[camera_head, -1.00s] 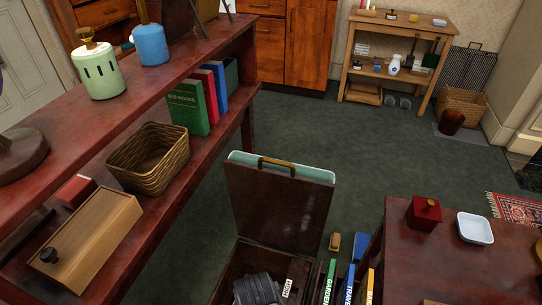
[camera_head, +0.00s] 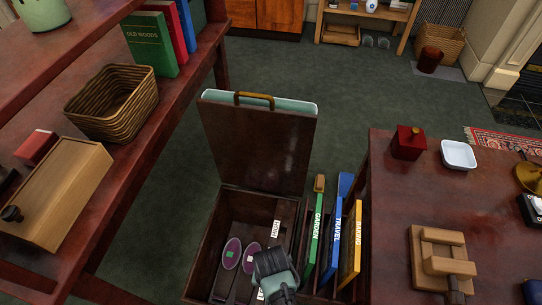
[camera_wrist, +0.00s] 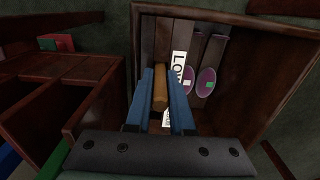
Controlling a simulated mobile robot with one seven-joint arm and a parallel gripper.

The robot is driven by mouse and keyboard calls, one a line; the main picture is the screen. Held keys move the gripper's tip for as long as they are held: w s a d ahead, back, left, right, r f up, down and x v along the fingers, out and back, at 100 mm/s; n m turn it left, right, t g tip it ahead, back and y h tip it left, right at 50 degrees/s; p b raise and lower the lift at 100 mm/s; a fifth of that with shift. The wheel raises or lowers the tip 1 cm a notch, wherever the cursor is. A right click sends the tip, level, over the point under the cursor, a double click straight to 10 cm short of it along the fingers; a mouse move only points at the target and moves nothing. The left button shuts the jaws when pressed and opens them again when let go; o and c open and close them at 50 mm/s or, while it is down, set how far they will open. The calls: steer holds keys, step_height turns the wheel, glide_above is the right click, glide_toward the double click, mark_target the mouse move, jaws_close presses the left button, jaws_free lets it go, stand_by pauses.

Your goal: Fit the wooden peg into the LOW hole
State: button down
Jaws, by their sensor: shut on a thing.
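My gripper (camera_wrist: 160,80) shows in the wrist view with its two blue fingers shut on a wooden peg (camera_wrist: 160,94). It is over the open dark wooden box (camera_head: 213,225), and its dark wrist housing hides the peg in the head view. A second white label (camera_wrist: 167,118) is partly hidden by the right finger. I cannot make out the LOW hole itself, nor whether the peg touches the box floor.
Two purple ovals with small squares (camera_head: 232,253) lie inside the box. Its raised lid (camera_head: 258,145) stands behind. Upright GARDEN, TRAVEL and BAKING books (camera_head: 334,245) stand close on the right, beside a table (camera_head: 390,220). A shelf (camera_head: 130,180) stands left. Open floor lies behind.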

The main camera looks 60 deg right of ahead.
steer(key=shift+f, duration=0.2)
steer(key=c, duration=0.8)
jaws_free()
steer(key=shift+r, duration=0.1)
step_height(320, 180, up, 12)
steer(key=p, duration=0.5)
steer(key=shift+r, duration=0.15)
